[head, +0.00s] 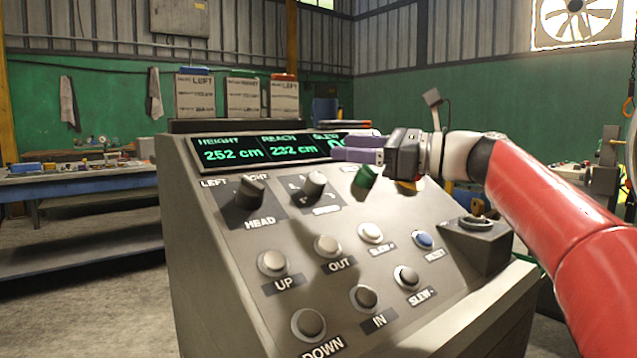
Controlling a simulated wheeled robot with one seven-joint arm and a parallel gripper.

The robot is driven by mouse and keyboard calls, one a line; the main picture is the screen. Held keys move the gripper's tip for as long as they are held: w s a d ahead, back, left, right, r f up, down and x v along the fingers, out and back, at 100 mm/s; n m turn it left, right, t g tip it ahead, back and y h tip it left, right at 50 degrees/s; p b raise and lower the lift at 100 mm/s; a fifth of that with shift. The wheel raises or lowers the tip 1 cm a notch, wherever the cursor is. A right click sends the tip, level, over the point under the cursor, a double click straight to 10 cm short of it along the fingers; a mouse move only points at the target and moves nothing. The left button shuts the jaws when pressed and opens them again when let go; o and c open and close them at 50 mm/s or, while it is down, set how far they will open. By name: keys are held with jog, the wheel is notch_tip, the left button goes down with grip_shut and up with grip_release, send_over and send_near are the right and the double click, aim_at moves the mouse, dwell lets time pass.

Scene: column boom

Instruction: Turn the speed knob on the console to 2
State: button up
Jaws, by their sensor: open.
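The console (235,280) has a sloped grey panel. The speed knob (314,184) is the grey knob in the middle of its upper row, above a small label that seems to read SPEED. The marks around it are too small to read, so I cannot tell its setting. My gripper (342,146) has purple fingers, is open and empty, and points left in front of the display. Its fingertips are above and slightly right of the speed knob, apart from it in the picture.
The HEAD knob (250,192) is left of the speed knob, and a green knob (364,180) is right of it, below my gripper. The display (270,151) shows height 252 cm and reach 232 cm; its slew reading is partly hidden. Several push buttons fill the lower panel.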

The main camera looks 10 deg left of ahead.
aim_at(321, 180)
jog(key=f+m+t, duration=0.1)
jog(key=f, duration=0.1)
jog(key=s+f+m+t+h, duration=0.1)
jog(key=m+t, duration=0.1)
jog(key=f+m+t+h, duration=0.1)
jog(key=f+t, duration=0.1)
jog(key=shift+s+d+f+m, duration=0.1)
jog(key=shift+s+f+m, duration=0.25)
jog(key=shift+m, duration=0.05)
jog(key=p+x, duration=0.1)
jog(key=x, duration=0.6)
jog(key=shift+w+a+f, duration=0.15)
jog(key=shift+w+a, duration=0.05)
jog(key=shift+a, duration=0.1)
jog(key=c, duration=1)
jog(key=shift+o, duration=0.2)
jog(key=shift+n+g, duration=0.3)
